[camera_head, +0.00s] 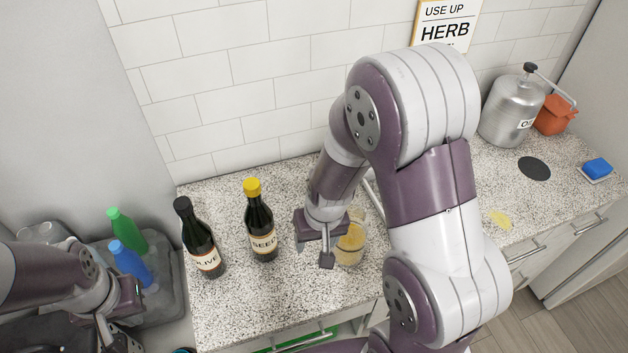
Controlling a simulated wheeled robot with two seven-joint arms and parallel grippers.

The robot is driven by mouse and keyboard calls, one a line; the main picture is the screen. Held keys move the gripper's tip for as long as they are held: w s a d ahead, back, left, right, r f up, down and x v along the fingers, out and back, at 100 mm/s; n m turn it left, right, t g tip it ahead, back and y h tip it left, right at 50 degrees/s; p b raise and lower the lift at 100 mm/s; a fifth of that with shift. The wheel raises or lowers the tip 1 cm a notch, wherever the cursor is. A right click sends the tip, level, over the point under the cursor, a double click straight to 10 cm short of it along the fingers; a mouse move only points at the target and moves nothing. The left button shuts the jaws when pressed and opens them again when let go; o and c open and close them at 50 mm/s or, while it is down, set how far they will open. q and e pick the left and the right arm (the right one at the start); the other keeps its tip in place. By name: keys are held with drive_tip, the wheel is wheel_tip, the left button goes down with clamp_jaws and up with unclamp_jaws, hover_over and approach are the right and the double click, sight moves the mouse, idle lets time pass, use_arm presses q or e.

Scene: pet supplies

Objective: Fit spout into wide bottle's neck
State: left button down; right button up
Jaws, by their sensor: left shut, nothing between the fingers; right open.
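A dark bottle labelled OLIVE (205,258) with a black cap stands upright on the speckled counter. A dark bottle labelled SEED (262,243) with a yellow cap stands upright to its right. I cannot tell which is the wide bottle, and I make out no separate spout. My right gripper (314,250) is open, pointing down, between the SEED bottle and a clear jar with yellowish contents (350,243); its finger overlaps the jar's left edge, and contact is unclear. My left gripper (112,335) is shut and empty at the lower left, below the blue bottle.
Green (126,230) and blue (128,262) bottles are in a grey bin (165,300) at left. A metal canister (508,115), an orange container (553,116), a dark disc (534,168) and a blue sponge (597,168) are at right. My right arm hides the middle counter.

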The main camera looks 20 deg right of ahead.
drive_tip(key=w+d+m+t+h+p, duration=0.1)
drive_tip(key=w+d+m+t+h, duration=0.2)
drive_tip(key=w, duration=0.5)
drive_tip(key=w+d+m+t+h, duration=0.1)
drive_tip(key=w+d+t+h, duration=0.15)
drive_tip(key=w+d, duration=0.4)
drive_tip(key=shift+t+y, duration=0.35)
drive_tip(key=shift+y, duration=0.1)
drive_tip(key=p+x, duration=0.1)
drive_tip(key=x, duration=0.3)
drive_tip(key=w+a+p+x, duration=0.1)
drive_tip(key=x, duration=0.3)
drive_tip(key=a+p+x, duration=0.1)
drive_tip(key=x, duration=0.3)
drive_tip(key=shift+w+a, duration=0.15)
drive_tip(key=shift+w, duration=0.25)
clamp_jaws()
